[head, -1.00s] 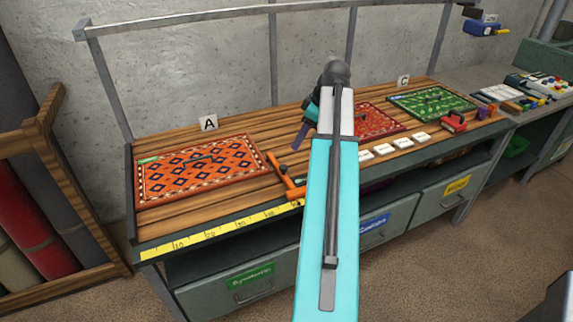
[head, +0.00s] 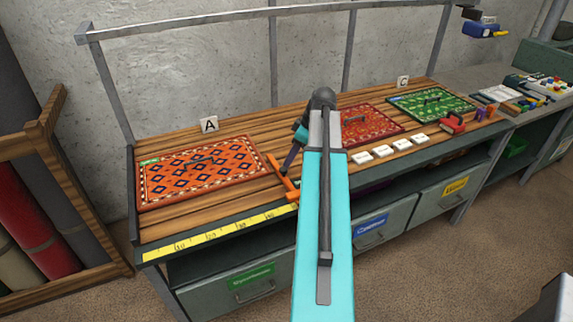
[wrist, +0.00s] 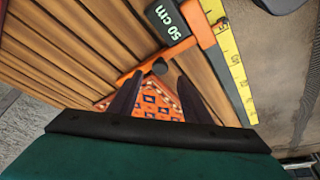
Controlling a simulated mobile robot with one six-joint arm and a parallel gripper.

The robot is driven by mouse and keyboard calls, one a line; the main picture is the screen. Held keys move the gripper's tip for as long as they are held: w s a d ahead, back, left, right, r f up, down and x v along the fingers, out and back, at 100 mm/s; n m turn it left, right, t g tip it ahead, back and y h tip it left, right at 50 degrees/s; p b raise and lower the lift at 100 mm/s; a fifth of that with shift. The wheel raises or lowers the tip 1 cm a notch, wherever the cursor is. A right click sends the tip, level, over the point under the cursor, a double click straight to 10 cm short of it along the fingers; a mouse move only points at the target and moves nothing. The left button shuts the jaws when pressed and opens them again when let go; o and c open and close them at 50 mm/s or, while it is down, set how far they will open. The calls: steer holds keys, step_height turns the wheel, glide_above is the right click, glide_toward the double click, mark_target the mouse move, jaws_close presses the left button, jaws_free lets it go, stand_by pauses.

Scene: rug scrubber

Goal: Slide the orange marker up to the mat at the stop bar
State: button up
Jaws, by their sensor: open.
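The orange marker (head: 292,192) is a T-shaped slider at the bench's front edge, just right of the orange patterned mat (head: 215,178). In the wrist view the marker (wrist: 208,38) carries a dark "50 cm" block and a round dark knob (wrist: 160,66). The mat lies at the bench's left end, by the dark end bar (head: 131,195). My gripper (head: 287,168) is low over the marker. In the wrist view my gripper (wrist: 160,95) is open, its fingers either side of the knob's line; whether they reach around it I cannot tell. Part of the mat (wrist: 158,104) shows between them.
A yellow ruler (head: 222,232) runs along the front edge. A red mat (head: 375,124) and a green mat (head: 432,104) lie to the right. White tiles (head: 382,151) and a red clamp-like object (head: 452,123) sit along the right front. An overhead rail spans the bench.

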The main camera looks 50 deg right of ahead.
mark_target(284, 169)
steer(key=shift+p+x, duration=0.8)
steer(key=shift+x, duration=2.3)
steer(key=c, duration=0.9)
